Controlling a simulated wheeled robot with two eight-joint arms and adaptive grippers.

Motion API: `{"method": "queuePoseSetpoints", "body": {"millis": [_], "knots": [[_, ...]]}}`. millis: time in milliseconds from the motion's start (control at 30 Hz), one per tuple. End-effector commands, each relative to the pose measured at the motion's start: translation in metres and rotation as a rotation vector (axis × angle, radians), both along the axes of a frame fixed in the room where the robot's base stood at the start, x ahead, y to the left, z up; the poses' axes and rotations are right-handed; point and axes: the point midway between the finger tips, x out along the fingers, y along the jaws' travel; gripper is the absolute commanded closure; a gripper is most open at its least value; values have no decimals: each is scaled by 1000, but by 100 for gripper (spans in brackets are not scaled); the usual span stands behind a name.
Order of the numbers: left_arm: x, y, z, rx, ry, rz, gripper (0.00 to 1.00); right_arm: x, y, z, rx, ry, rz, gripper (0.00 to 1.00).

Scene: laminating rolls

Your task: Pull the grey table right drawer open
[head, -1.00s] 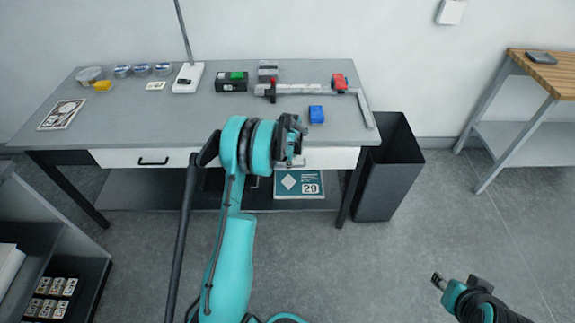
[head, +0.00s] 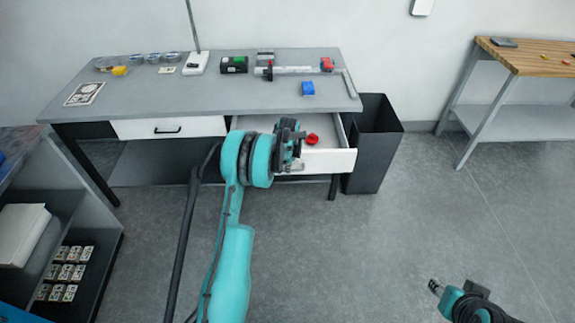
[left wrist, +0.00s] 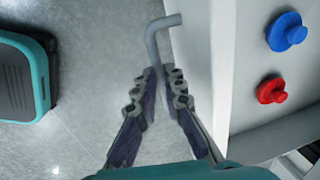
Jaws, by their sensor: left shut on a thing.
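The grey table (head: 210,100) stands against the wall. Its right drawer (head: 333,161) is pulled out from under the top, and its inside shows. In the left wrist view the white drawer front (left wrist: 212,60) stands beside the bent grey handle (left wrist: 165,22). My left gripper (head: 296,152) is at the drawer front; in the left wrist view its fingers (left wrist: 164,75) are closed around the handle bar.
A red knobbed piece (head: 312,139) lies in the drawer; a blue one (left wrist: 286,31) shows in the left wrist view. The left drawer (head: 165,128) is shut. A black bin (head: 374,145) stands close right of the open drawer. Floor in front is clear.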

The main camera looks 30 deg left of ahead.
Motion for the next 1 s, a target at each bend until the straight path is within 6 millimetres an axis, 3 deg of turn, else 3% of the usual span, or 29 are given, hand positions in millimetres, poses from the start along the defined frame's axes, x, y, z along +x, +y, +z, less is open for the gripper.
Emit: {"method": "queuePoseSetpoints", "body": {"millis": [300,700,733,1000], "knots": [[-29,-17,1,1,-1,0,100,0,0,-1,0,0,0,62],[-31,-19,1,0,-1,1,100,0,0,-1,0,0,0,62],[-31,-19,1,0,-1,1,83,0,0,-1,0,0,0,62],[-31,-19,1,1,-1,0,81,0,0,-1,0,0,0,62]]}}
